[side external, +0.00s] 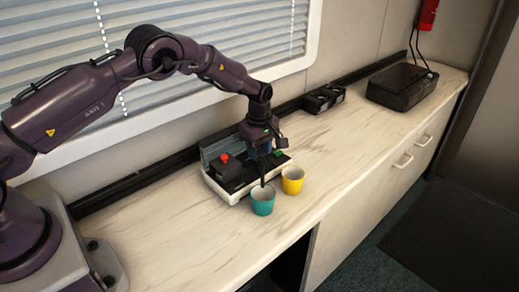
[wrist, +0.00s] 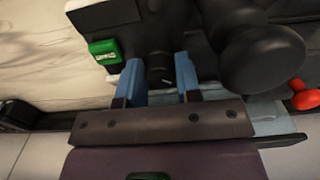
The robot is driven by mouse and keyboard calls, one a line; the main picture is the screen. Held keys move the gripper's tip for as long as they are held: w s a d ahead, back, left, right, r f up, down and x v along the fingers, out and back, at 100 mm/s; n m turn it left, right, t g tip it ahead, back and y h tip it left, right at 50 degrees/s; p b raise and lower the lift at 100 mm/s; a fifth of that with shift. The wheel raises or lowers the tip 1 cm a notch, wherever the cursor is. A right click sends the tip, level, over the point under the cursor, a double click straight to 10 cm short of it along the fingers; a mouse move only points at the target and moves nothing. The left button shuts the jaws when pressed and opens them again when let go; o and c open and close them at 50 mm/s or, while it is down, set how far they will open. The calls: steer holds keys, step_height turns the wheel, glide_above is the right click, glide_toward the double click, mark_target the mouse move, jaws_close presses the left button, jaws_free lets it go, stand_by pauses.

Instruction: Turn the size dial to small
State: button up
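The machine (side external: 226,192), with a pale base and black parts, stands on the counter under the window. In the wrist view a small black dial (wrist: 160,68) with a short light mark sits between the two blue fingers of my gripper (wrist: 158,82). The fingers are apart, one on each side of the dial, with a narrow gap showing. In the side view my gripper (side external: 264,160) points down over the machine and hides the dial. No size lettering is readable near the dial.
A green rocker (wrist: 105,50) is left of the dial; a large black round part (wrist: 262,55) and a red knob (wrist: 304,98) are to the right. A teal cup (side external: 263,201) and a yellow cup (side external: 293,180) stand in front. A black box (side external: 402,87) is farther along.

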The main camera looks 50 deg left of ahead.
stand_by(0.3)
steer(key=shift+r+m, duration=0.1)
steer(key=shift+m, duration=3.3)
steer(key=o, duration=0.6)
steer(key=shift+o, duration=0.2)
step_height(320, 180, up, 13)
steer(key=shift+d, duration=0.1)
